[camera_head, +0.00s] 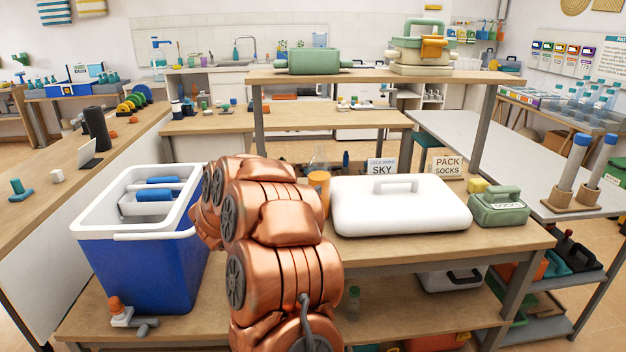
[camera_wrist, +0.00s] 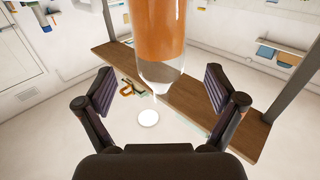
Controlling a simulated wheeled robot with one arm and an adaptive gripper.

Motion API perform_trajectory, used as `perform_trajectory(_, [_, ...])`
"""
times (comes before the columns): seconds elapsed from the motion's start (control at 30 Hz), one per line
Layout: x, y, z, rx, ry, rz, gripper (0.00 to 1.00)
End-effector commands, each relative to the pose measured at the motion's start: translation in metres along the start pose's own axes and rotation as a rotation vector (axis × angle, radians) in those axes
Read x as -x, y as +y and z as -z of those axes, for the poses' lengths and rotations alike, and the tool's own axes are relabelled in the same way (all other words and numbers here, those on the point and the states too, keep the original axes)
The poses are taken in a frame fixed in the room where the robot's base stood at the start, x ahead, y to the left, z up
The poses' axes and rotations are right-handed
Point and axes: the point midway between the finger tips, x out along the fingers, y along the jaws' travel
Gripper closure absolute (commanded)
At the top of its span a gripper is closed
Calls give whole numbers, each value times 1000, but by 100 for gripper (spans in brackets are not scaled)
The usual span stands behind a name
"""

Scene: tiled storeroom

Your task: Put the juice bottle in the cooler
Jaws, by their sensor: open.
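The juice bottle (camera_head: 319,186), orange with a clear end, stands on the table just right of my copper arm, which hides part of it. In the wrist view the bottle (camera_wrist: 157,35) comes down from the top edge, between and beyond the fingers. My gripper (camera_wrist: 158,92) is open, one finger on each side, with clear gaps to the bottle. In the head view my arm hides the gripper. The cooler (camera_head: 140,262) is blue with a white rim, stands open at the left and holds white, blue-topped items.
A white lid with a handle (camera_head: 400,212) lies on the table right of the bottle. Two signs (camera_head: 381,168) stand behind it, and a green case (camera_head: 498,207) sits at the right. A raised wooden shelf (camera_head: 380,77) spans behind. A small orange-topped item (camera_head: 120,312) lies before the cooler.

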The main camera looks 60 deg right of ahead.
Motion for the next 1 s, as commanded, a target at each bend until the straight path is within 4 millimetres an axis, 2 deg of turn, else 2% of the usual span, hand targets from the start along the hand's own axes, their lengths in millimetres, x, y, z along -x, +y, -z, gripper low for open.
perform_trajectory(0.1, [20,-1,0,-1,-2,3,7])
perform_trajectory(0.3, [43,-1,0,-1,-2,3,7])
perform_trajectory(0.5, [52,0,0,0,-1,1,7])
perform_trajectory(0.77, [54,-3,0,-4,-5,11,7])
perform_trajectory(0.87, [62,-18,2,-27,-28,76,7])
perform_trajectory(0.97, [81,-50,3,-69,-81,211,7])
perform_trajectory(1.0, [94,-67,4,-87,-111,283,7])
